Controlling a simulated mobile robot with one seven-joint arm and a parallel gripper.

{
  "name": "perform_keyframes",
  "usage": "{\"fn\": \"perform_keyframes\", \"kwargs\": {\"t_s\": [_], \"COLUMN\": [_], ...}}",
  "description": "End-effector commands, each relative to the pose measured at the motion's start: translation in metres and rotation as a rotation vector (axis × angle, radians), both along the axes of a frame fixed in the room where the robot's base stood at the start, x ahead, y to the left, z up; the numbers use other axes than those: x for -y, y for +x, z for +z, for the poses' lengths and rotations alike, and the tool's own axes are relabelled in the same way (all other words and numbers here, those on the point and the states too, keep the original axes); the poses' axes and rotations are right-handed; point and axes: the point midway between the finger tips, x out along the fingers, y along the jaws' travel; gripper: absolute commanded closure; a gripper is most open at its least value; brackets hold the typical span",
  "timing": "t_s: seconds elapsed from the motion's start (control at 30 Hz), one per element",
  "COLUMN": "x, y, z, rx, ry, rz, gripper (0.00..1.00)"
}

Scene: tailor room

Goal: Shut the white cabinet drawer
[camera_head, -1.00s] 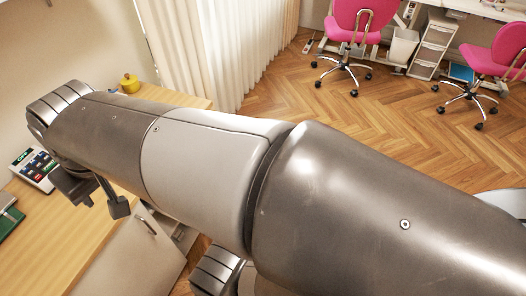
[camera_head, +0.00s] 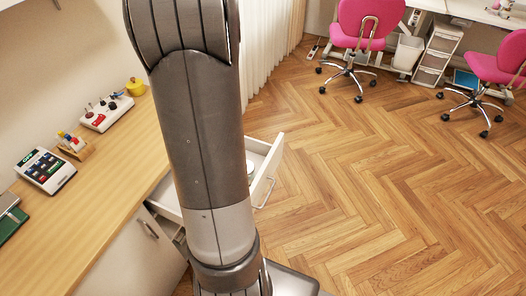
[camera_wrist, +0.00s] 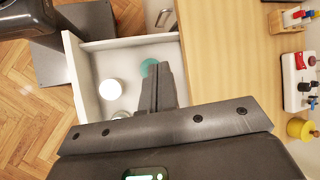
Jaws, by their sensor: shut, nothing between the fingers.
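The white cabinet drawer (camera_head: 270,162) stands pulled out from under the wooden tabletop, partly hidden behind my arm in the head view. Its front has a metal bar handle (camera_head: 265,192). In the wrist view the open drawer (camera_wrist: 76,78) shows white round items (camera_wrist: 110,89) and a green round item (camera_wrist: 148,67) inside. My gripper (camera_wrist: 159,70) is shut and empty, its fingers over the drawer's inside near the tabletop edge. The wrist view does not make clear whether the fingers touch anything. In the head view my gripper is hidden by the arm.
The wooden tabletop (camera_head: 95,200) holds a calculator-like device (camera_head: 45,170), a control box (camera_head: 106,112), a small rack (camera_head: 76,146) and a yellow pot (camera_head: 135,87). A closed cabinet front (camera_head: 130,255) is below. Open floor (camera_head: 345,195) lies right of the drawer; pink chairs stand farther back.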

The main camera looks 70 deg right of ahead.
Motion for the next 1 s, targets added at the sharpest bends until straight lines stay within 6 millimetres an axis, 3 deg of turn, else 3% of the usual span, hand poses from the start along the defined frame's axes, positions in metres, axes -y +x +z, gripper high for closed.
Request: {"fn": "perform_keyframes", "kwargs": {"t_s": [0.03,0.2,0.5,0.73,1.0], "x": [0.02,0.074,0.156,0.197,0.213], "y": [-0.009,-0.039,-0.119,-0.201,-0.296], "z": [-0.013,-0.048,-0.119,-0.18,-0.249], "rx": [-0.005,0.004,0.079,0.187,0.354], "ry": [0.052,0.212,0.489,0.689,0.884], "rz": [-0.067,-0.269,-0.619,-0.882,-1.145], "gripper": [1.0,1.0,1.0,1.0,1.0]}}
